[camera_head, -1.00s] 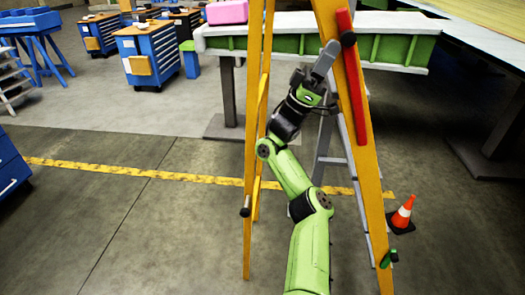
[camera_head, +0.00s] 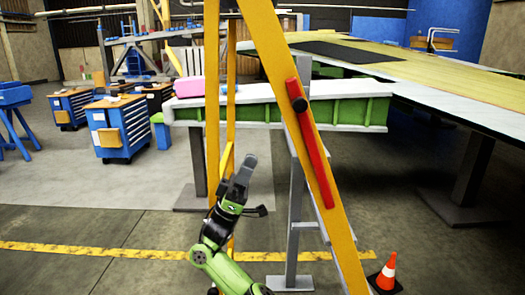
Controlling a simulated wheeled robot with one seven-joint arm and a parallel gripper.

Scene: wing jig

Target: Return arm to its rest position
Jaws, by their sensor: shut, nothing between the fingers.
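My green and black arm rises from the bottom of the head view, left of centre. My gripper (camera_head: 243,170) is at its upper end, pointing up, with its grey fingers together and nothing between them. It appears in front of the opening between the yellow legs of a ladder-like frame (camera_head: 290,110). It looks apart from the legs, though the depth is hard to judge. The lower part of my arm is cut off by the bottom edge.
A red bar (camera_head: 314,145) is on the right yellow leg. An orange cone (camera_head: 387,272) stands at lower right. A green and white wing jig beam (camera_head: 350,105) runs behind. Blue tool cabinets (camera_head: 120,125) stand at left. The floor at lower left is clear.

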